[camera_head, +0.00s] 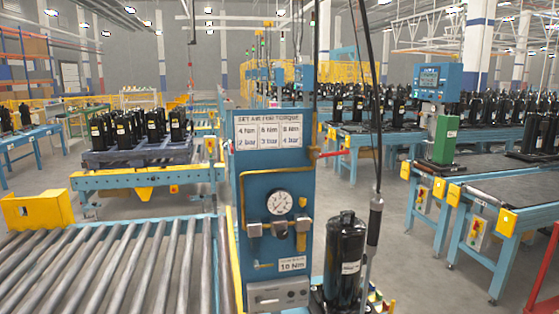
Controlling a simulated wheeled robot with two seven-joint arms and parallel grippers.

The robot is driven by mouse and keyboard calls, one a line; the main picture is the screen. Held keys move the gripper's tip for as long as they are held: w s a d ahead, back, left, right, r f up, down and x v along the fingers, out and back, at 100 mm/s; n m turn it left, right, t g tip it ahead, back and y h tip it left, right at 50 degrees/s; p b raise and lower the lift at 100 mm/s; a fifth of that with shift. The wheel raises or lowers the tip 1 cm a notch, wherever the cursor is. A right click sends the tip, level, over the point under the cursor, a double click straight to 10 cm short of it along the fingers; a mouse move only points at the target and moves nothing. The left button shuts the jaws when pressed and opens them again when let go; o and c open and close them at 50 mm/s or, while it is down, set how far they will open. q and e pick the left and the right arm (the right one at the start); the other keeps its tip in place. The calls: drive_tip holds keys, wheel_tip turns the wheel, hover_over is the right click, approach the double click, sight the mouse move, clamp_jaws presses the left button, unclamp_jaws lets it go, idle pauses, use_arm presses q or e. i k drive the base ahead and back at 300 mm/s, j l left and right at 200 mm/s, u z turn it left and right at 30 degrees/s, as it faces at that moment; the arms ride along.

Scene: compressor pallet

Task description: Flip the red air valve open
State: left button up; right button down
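The red air valve is a short red lever (333,153) at the upper right side of the blue panel (285,185). It sticks out to the right, roughly level, from a brass-coloured fitting (314,155). A round white pressure gauge (279,202) sits lower on the panel. Above it, a sign headed "SET AIR FOR TORQUE" (268,129) lists Nm and bar values. Neither of my grippers shows in the head view.
A black compressor (345,260) stands right of the panel's foot, with a hanging tool (375,220) and its cable beside it. A roller conveyor (110,265) fills the lower left. Blue benches (510,190) stand at right; grey floor (420,270) lies between.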

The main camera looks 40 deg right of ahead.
sight(316, 155)
drive_tip(key=z, duration=1.7)
